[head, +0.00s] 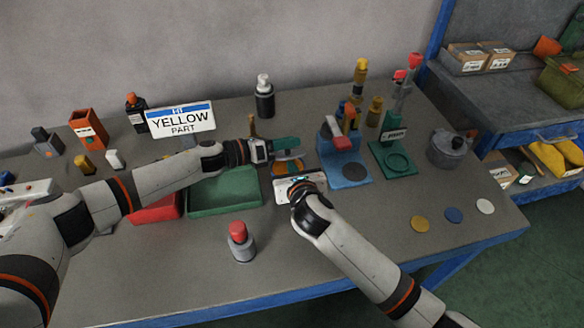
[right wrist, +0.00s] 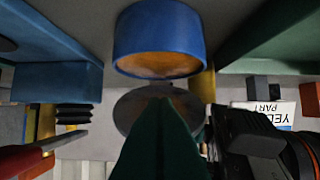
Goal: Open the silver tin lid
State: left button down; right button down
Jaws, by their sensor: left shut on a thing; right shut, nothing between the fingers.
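A round blue-walled tin with an orange inside (right wrist: 160,38) stands on the table; its orange inside also shows in the head view (head: 287,168). A thin silver-grey lid (right wrist: 128,105) is apart from the tin, just above its opening. My left gripper (head: 286,146) is at the tin's far side, shut on the lid. In the right wrist view, which is upside down, its dark body shows at the right. My right gripper (right wrist: 160,105) is shut and empty close to the lid, its green fingers hiding part of it. Its fingertips are hard to see in the head view.
A green tray (head: 225,207) and a red tray (head: 155,211) lie left of the tin. A blue stand (head: 345,177) and a green stand (head: 395,160) are at its right. A red-capped bottle (head: 241,245) stands in front. The front right table is mostly clear.

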jog(key=shift+w, duration=0.15)
jog(key=shift+w+a+r, duration=0.1)
jog(key=shift+w+r, duration=0.3)
jog(key=shift+r, duration=0.4)
pick_arm(q)
jog(key=shift+d, duration=0.1)
jog(key=c, duration=1.1)
grip_release()
jog(key=shift+c, duration=0.2)
pick_arm(e)
jog(key=shift+a, duration=0.1)
jog(key=shift+f, duration=0.1)
pick_arm(q)
jog(key=shift+a, duration=0.2)
